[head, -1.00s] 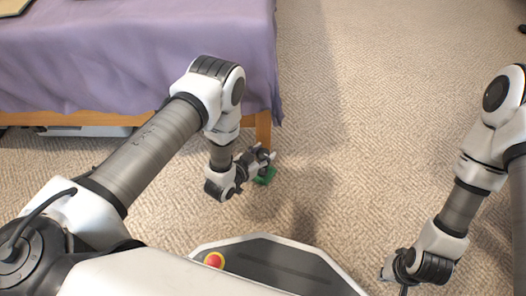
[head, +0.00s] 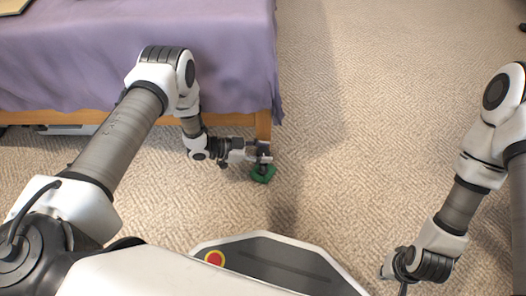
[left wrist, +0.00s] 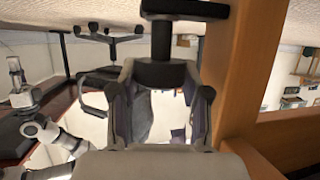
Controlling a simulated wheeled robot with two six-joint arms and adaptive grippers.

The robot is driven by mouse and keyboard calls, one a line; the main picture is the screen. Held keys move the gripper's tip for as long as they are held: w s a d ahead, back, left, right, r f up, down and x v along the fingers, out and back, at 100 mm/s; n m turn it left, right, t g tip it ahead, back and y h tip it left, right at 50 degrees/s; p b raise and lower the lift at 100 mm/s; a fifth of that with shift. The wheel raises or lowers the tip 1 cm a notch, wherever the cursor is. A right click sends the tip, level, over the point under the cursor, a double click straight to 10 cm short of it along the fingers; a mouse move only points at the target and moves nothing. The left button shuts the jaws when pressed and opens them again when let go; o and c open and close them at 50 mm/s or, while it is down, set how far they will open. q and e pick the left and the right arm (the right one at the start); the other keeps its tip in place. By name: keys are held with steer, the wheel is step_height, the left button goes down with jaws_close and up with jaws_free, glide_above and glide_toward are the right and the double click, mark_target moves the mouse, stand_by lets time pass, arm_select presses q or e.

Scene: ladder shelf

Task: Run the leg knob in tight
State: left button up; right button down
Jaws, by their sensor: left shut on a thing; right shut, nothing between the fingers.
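The leg knob (head: 263,174) shows in the head view as a green lobed piece with a dark upper part, low beside the wooden corner leg (head: 263,128). My left gripper (head: 260,155) reaches it from the left and is shut on its dark part. In the left wrist view, a black cylindrical shaft (left wrist: 161,40) with a wider collar stands at the fingertips (left wrist: 160,90), just beside the wooden leg (left wrist: 228,80). The green part is not visible there, and the thread is hidden. My right gripper (head: 403,287) is shut and empty at the lower right edge, partly cut off.
A wooden-framed piece (head: 190,119) under a purple cloth (head: 150,60) stands at the upper left. A pale bin-like object (head: 70,130) lies beneath it. The carpet (head: 390,100) to the right is clear.

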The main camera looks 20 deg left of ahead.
arm_select(q)
steer(key=shift+m+g, duration=0.3)
steer(key=o, duration=1.1)
steer(key=shift+o, duration=0.2)
steer(key=v, duration=1.2)
steer(key=shift+f, duration=0.2)
steer(key=shift+a, duration=0.1)
